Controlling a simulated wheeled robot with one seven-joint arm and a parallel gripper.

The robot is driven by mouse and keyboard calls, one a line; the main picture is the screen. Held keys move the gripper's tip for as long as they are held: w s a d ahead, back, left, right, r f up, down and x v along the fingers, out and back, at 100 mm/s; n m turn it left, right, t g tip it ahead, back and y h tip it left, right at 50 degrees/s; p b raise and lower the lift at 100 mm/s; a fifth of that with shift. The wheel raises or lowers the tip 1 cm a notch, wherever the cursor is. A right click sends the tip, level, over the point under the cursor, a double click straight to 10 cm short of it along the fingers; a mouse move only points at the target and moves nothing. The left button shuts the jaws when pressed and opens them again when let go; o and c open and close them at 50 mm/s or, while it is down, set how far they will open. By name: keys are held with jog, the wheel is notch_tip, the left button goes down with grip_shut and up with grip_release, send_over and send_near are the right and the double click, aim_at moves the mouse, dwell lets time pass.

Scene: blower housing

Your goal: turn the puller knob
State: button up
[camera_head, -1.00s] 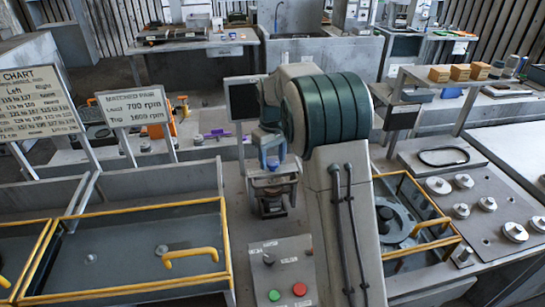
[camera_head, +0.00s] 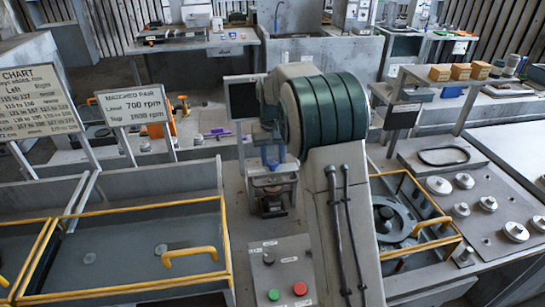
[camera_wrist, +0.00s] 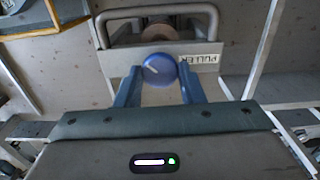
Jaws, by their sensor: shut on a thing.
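The puller knob (camera_wrist: 159,69) is a round blue knob with a pale line across its top, beside a "PULLER" label (camera_wrist: 199,59) in the wrist view. My gripper (camera_wrist: 160,72) has its two blue fingers on either side of the knob, shut on it. In the head view my gripper (camera_head: 271,157) is at the top of the small metal puller fixture (camera_head: 271,190). My arm hides most of the knob there. The knob's line runs obliquely in the wrist view.
A panel (camera_head: 280,268) with a black knob, a green button and a red button is in front of the fixture. Yellow-railed trays stand left (camera_head: 140,270) and right (camera_head: 410,215). Signs (camera_head: 136,107) stand at the left.

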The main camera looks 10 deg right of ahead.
aim_at(272, 161)
jog(key=m, duration=0.4)
jog(key=shift+m, duration=0.3)
jog(key=m, duration=0.3)
jog(key=shift+m, duration=0.4)
jog(key=m, duration=0.4)
jog(key=m+p, duration=0.1)
jog(key=m, duration=0.3)
jog(key=shift+m, duration=0.4)
jog(key=o, duration=1)
notch_tip(272, 161, up, 14)
jog(key=b, duration=0.1)
jog(key=shift+b, duration=0.3)
